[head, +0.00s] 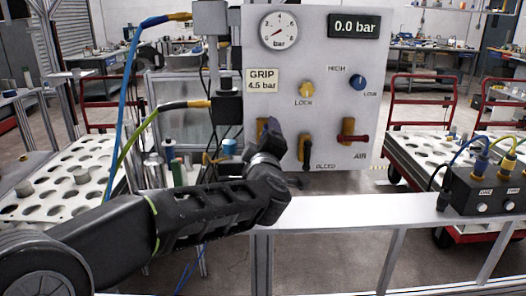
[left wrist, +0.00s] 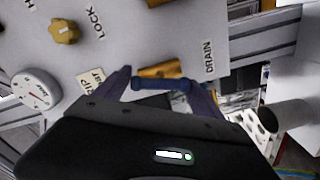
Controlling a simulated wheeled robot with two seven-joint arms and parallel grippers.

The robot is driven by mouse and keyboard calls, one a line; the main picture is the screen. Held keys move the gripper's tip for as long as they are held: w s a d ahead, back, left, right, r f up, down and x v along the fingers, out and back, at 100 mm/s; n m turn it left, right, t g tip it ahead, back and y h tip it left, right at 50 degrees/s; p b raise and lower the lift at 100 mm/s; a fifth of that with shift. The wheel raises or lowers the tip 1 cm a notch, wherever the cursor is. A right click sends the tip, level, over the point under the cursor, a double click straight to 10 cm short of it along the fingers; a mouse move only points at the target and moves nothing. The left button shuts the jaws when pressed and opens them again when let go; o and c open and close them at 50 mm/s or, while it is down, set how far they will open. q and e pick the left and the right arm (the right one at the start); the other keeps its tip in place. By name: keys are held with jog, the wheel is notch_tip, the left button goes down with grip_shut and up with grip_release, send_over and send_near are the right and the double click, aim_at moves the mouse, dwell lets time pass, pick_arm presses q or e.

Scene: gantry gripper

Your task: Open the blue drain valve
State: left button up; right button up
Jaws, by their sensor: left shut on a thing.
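The blue drain valve handle (left wrist: 164,84) shows in the left wrist view, in front of its brass body (left wrist: 160,69) and beside the DRAIN label. The handle lies roughly in line with the body. My left gripper (left wrist: 163,88) has one finger at each end of the handle and is shut on it. In the head view my left gripper (head: 270,140) is at the panel's lower left and hides most of the drain valve and its label.
The grey panel (head: 320,80) carries a gauge, a display reading 0.0 bar, a yellow LOCK knob (head: 306,89) and a blue HIGH/LOW knob (head: 358,82). The BLEED valve (head: 305,148) and red-handled AIR valve (head: 350,137) sit right of my gripper. A white rail (head: 360,207) runs below.

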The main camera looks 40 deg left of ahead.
pick_arm(q)
jog(key=shift+f+n+b, duration=0.15)
jog(key=shift+n+b, duration=1.15)
jog(key=shift+n, duration=0.6)
jog(key=o, duration=1.1)
jog(key=shift+c, duration=0.2)
jog(key=shift+s, duration=0.1)
jog(key=v, duration=0.7)
jog(key=shift+s+d, duration=0.2)
jog(key=shift+s, duration=0.05)
